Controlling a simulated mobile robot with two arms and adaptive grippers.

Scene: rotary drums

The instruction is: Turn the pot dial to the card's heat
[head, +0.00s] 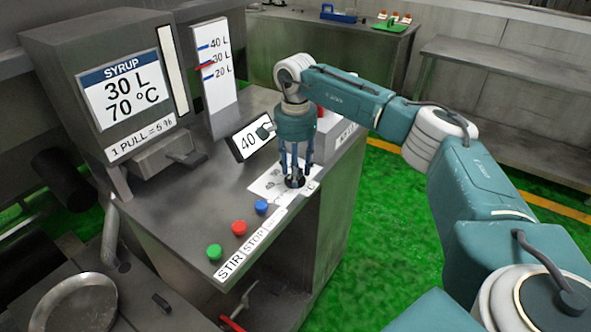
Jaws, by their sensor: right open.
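The card (123,92) on the machine's upright panel reads SYRUP, 30 L, 70 °C. A small display (247,139) on the console reads 40, its right part hidden by my right gripper. The black dial (296,181) sits on a white marked plate (268,184) near the console's right edge. My right gripper (296,172) points straight down over the dial, its fingers open and around it. I cannot tell whether the fingers touch it. My left gripper is not in view.
Green (214,251), red (239,228) and blue (262,207) buttons line the console's front edge, with STIR and STOP labels. A level gauge (212,75) stands behind with a red pointer near 30 L. A grey bench (500,62) stands at back right; green floor between is clear.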

